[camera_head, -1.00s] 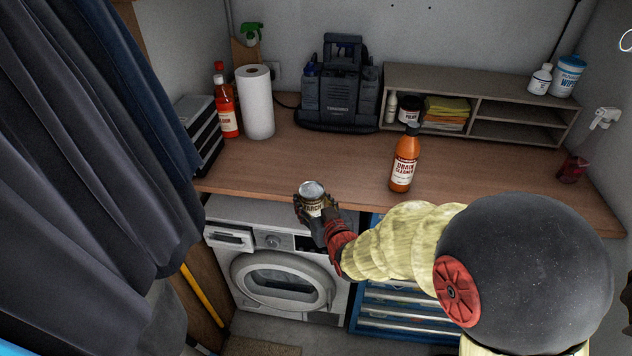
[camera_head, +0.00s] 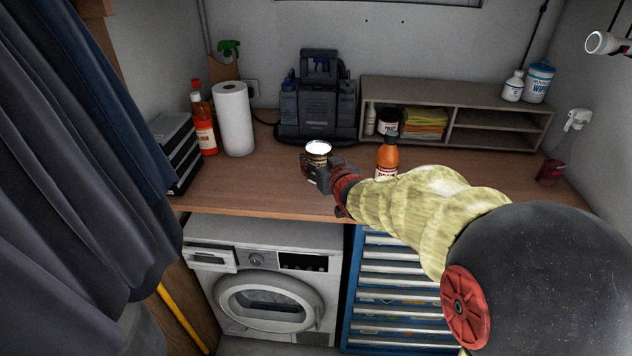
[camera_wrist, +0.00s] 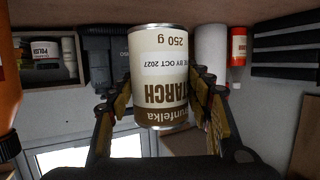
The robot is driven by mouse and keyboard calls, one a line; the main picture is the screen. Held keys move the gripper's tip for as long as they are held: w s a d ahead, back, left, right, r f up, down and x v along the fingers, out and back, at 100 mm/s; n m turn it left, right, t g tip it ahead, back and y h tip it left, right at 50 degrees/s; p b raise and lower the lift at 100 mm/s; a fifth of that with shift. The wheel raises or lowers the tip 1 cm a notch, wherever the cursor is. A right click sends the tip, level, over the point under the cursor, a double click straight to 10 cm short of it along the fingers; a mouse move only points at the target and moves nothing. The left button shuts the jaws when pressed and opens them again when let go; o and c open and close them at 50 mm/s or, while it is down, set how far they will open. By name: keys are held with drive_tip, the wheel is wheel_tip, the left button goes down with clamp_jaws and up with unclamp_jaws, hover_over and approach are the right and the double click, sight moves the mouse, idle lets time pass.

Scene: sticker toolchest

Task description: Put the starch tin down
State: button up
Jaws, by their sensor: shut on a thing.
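The starch tin (camera_head: 318,150) is a small cylinder with a cream and brown label and a pale top. My gripper (camera_head: 322,172) is shut on it, over the front part of the wooden worktop (camera_head: 250,190). In the wrist view the tin (camera_wrist: 158,75) stands between the two fingers of my gripper (camera_wrist: 158,110), its label upside down in that picture. In the head view the tin looks upright. I cannot tell whether its base touches the worktop; the gripper hides it.
An orange drain cleaner bottle (camera_head: 387,158) stands to the right, partly behind my arm. A shelf unit (camera_head: 455,112) is at back right. The worktop left of the tin is bare.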

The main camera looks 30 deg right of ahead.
drive_tip(key=shift+w+d+f+b, duration=0.35)
drive_tip(key=shift+w+f, duration=0.4)
drive_tip(key=shift+f, duration=0.7)
drive_tip(key=shift+w+d+f+b, duration=0.15)
drive_tip(key=shift+w+f+b, duration=0.45)
drive_tip(key=shift+f, duration=0.8)
drive_tip(key=shift+w+d+f+b, duration=0.25)
drive_tip(key=shift+w+f, duration=0.65)
drive_tip(key=shift+f, duration=0.55)
drive_tip(key=shift+f, duration=0.1)
drive_tip(key=shift+f, duration=0.15)
drive_tip(key=o, duration=1.3)
drive_tip(key=shift+o, duration=0.8)
